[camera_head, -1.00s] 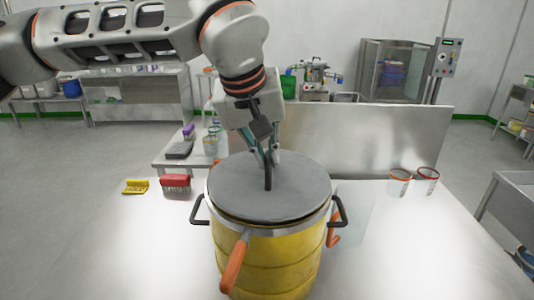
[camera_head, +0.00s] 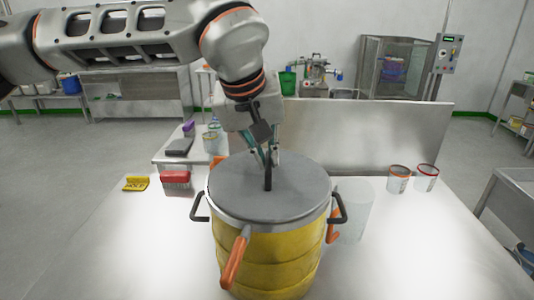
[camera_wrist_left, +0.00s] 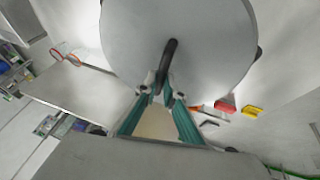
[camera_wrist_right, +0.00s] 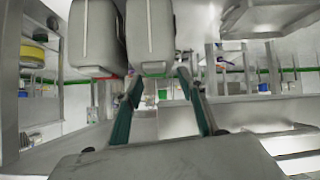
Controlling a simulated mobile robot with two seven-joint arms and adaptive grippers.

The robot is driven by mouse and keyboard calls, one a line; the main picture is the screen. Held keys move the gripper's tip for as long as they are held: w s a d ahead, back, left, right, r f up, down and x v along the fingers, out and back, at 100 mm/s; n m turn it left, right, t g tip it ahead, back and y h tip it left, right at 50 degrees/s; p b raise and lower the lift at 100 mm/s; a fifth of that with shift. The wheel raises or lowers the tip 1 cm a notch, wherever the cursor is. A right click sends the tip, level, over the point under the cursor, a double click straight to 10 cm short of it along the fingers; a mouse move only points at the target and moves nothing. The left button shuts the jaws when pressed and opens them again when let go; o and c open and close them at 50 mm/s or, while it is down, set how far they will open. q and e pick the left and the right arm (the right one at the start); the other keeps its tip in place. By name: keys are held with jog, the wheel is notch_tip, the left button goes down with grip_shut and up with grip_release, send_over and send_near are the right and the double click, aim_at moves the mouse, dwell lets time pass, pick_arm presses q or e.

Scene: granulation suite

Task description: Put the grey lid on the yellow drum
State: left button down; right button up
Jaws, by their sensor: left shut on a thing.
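The round grey lid (camera_head: 300,190) lies flat over the mouth of the yellow drum (camera_head: 265,255) and covers it. The lid also fills the top of the left wrist view (camera_wrist_left: 205,50). Its dark upright handle (camera_head: 268,178) is at the middle. My left gripper (camera_head: 268,160) is shut on this handle from above. The drum's metal rim (camera_head: 272,226) shows below the lid's front edge; the back of the rim is hidden. My right gripper (camera_wrist_right: 159,76) shows only in the right wrist view, open, with nothing between its fingers.
The drum stands on a bright table with black side handles and orange clamps (camera_head: 236,258). A clear container (camera_head: 356,212) is close to its right. Two jars (camera_head: 398,180) stand farther right. A metal panel (camera_head: 370,140) stands behind.

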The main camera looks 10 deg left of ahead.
pick_arm(q)
jog(key=c, duration=2.1)
grip_release()
jog(key=shift+f, duration=0.1)
jog(key=v, duration=1.2)
